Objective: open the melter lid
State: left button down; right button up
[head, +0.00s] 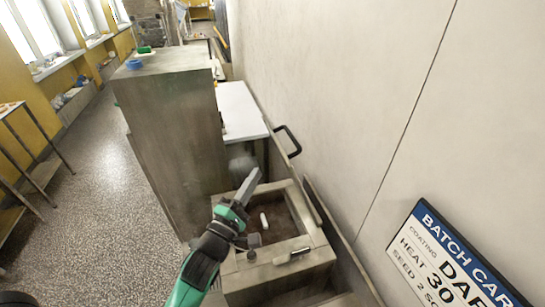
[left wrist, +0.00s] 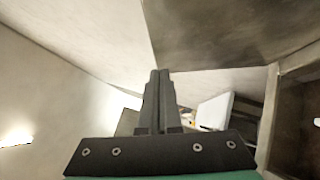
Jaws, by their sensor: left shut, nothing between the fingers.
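The melter (head: 322,239) is a metal box against the right wall, with its top open and a dark brown inside showing. A raised panel with a black handle (head: 288,141), seemingly the melter lid (head: 315,205), stands nearly edge-on along the wall side. My left gripper (head: 252,176) is shut and empty, above the melter's left far corner and apart from the handle. Its closed fingers (left wrist: 158,75) also show in the left wrist view, with part of the melter rim (left wrist: 270,105) at the right. My right gripper is in neither view.
A tall metal cabinet (head: 170,120) stands left of the melter. A white table (head: 240,110) lies behind it. A small white piece (head: 264,221) shows inside the melter. A batch card sign (head: 450,260) hangs at right. The floor (head: 100,190) at left has free room.

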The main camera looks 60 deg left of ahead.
pick_arm(q)
jog(key=w+a+r, duration=0.1)
jog(key=w+r, duration=0.1)
jog(key=w, duration=0.4)
jog(key=shift+p, duration=0.35)
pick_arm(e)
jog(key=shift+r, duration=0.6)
pick_arm(q)
jog(key=shift+a+r, duration=0.1)
